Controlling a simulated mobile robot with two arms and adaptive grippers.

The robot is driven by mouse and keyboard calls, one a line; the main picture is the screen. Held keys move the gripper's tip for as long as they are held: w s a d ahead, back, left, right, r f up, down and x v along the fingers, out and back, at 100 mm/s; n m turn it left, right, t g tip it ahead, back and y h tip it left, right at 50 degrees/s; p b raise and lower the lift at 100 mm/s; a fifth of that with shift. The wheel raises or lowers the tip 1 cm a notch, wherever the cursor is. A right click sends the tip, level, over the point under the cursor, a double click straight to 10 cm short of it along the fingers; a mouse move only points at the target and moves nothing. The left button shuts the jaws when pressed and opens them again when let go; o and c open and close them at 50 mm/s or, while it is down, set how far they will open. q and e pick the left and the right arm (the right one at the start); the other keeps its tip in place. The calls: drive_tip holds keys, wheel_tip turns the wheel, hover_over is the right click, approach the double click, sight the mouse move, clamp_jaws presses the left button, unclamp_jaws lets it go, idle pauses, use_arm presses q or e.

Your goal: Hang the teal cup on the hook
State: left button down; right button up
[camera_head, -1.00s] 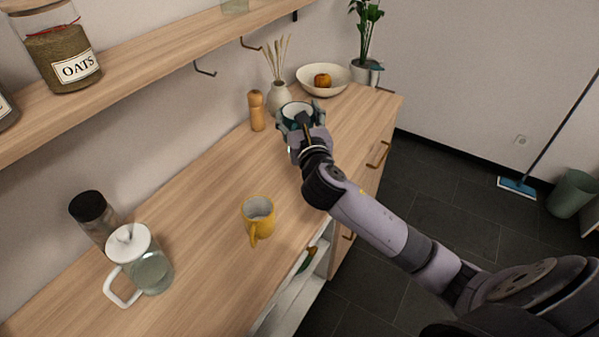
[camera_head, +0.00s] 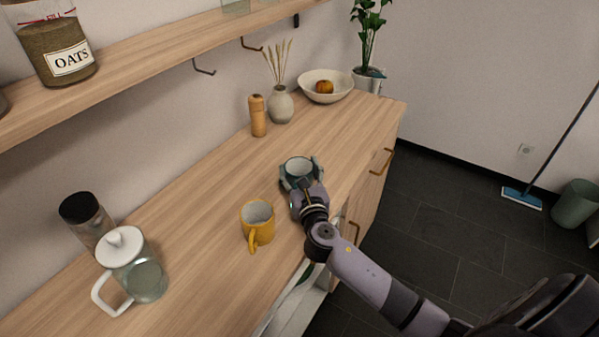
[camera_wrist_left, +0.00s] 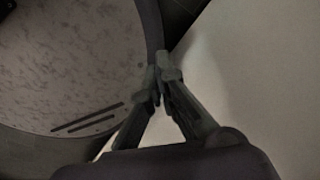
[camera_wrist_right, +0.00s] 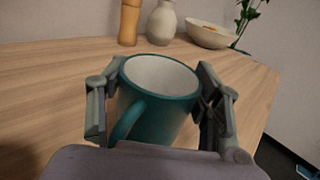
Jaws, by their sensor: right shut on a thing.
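The teal cup (camera_head: 298,170), white inside, is upright between the fingers of my right gripper (camera_head: 302,180), which is shut on it. In the right wrist view the cup (camera_wrist_right: 157,98) has its handle turned toward the palm, with a finger on each side. Its base is hidden, so I cannot tell whether it touches the counter. Metal hooks (camera_head: 204,68) and (camera_head: 251,45) hang under the wall shelf, empty. My left gripper (camera_wrist_left: 158,85) shows only in the left wrist view, fingertips together, holding nothing visible.
A yellow mug (camera_head: 257,224) stands close to the left of my right gripper. A glass pitcher (camera_head: 137,272) and dark-lidded jar (camera_head: 88,222) stand further left. A wooden mill (camera_head: 257,116), vase (camera_head: 280,104) and bowl (camera_head: 325,86) stand behind. The counter between cup and mill is clear.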

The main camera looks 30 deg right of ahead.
drive_tip(key=shift+r, duration=0.1)
drive_tip(key=o, duration=1.3)
drive_tip(key=shift+o, duration=0.2)
drive_tip(key=b+v, duration=0.1)
drive_tip(key=v, duration=1.1)
